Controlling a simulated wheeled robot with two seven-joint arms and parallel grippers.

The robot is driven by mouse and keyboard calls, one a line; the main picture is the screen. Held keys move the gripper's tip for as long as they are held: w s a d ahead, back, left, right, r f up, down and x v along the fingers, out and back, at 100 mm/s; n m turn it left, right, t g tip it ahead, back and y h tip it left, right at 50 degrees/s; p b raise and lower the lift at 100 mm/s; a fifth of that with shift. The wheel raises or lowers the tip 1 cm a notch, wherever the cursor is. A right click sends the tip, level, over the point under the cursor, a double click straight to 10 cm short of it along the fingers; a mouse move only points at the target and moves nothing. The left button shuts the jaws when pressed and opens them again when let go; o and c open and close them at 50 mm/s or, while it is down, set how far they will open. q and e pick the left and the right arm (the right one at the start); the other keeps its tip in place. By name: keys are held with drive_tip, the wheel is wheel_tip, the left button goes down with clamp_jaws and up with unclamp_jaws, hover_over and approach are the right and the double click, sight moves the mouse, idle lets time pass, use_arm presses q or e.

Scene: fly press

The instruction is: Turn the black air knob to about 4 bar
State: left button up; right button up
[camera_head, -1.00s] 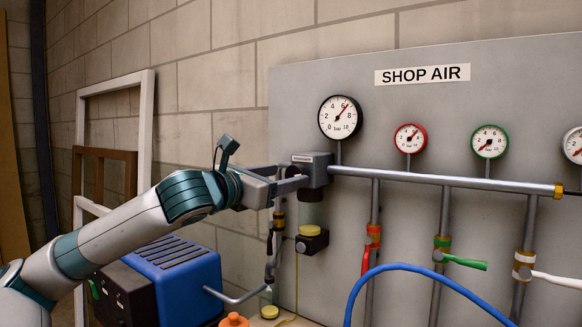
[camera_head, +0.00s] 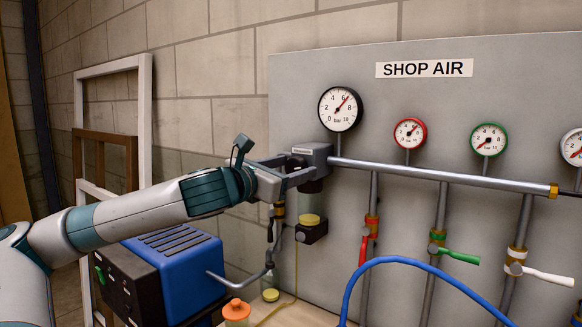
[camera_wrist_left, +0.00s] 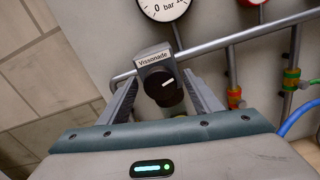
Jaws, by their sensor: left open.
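The black air knob (camera_wrist_left: 162,84), with a white mark line, sits on the front of the grey regulator block (camera_head: 314,158) at the left end of the air pipe. In the left wrist view the knob lies between the two fingers of my left gripper (camera_wrist_left: 165,98), with a visible gap on each side. In the head view my left gripper (camera_head: 292,176) is at the regulator, open, and its jaws hide the knob. The large black-rimmed gauge (camera_head: 341,109) above has its needle near 6 bar. My right gripper is not in view.
A red gauge (camera_head: 410,133) and a green gauge (camera_head: 489,139) stand above the grey pipe (camera_head: 440,176). Red, green and white valve levers hang lower. A blue hose (camera_head: 420,268) arches in front. A blue machine (camera_head: 178,262) stands below my left arm.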

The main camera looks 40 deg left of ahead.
use_arm(q)
drive_tip(key=c, duration=1)
drive_tip(key=shift+c, duration=0.2)
